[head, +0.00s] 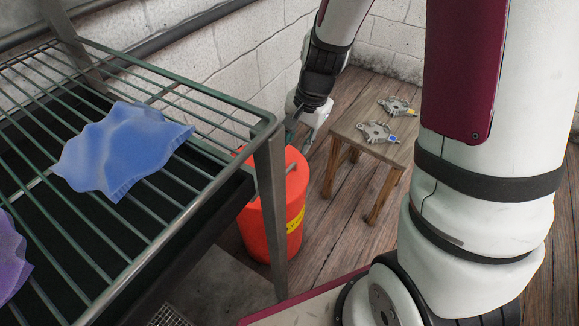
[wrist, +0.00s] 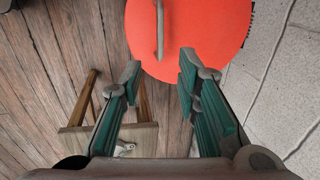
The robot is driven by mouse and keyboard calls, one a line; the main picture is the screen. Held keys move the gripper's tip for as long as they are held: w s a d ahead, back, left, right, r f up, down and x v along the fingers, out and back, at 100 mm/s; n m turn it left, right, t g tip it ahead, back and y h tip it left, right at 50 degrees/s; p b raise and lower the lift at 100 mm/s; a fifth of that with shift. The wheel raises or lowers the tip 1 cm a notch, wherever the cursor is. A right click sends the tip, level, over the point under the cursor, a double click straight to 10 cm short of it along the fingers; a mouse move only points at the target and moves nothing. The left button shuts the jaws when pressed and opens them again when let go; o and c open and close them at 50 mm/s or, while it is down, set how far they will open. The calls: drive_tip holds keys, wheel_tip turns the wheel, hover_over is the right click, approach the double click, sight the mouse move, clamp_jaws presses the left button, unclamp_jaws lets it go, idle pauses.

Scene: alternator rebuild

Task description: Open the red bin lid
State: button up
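The red bin (head: 268,215) stands on the floor behind the corner post of the wire rack, which hides part of it. A yellow label shows on its side. Its red lid (wrist: 195,35) looks closed, and a grey bar handle (wrist: 160,28) stands on it in the wrist view. My gripper (wrist: 160,72) is open and empty. It is above the lid's near edge, with the handle beyond the fingertips and roughly in line with the gap between them. In the head view my gripper (head: 301,128) is at the bin's upper right, partly hard to make out.
A wire rack (head: 200,95) with a blue cloth (head: 122,150) and a purple cloth (head: 10,258) fills the left. A small wooden table (head: 358,128) with metal parts (head: 378,131) stands right of the bin. A white block wall (head: 215,55) is close behind. Wooden floor lies open between.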

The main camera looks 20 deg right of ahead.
sight(289, 169)
drive_tip(key=f+b, duration=0.1)
drive_tip(key=f, duration=0.2)
drive_tip(key=w+a+f+b, duration=0.1)
drive_tip(key=f+b, duration=0.1)
drive_tip(key=f, duration=0.2)
drive_tip(key=f+b, duration=0.1)
drive_tip(key=f, duration=0.3)
drive_tip(key=shift+w+a, duration=0.15)
drive_tip(key=shift+w, duration=0.2)
drive_tip(key=shift+r, duration=0.1)
clamp_jaws()
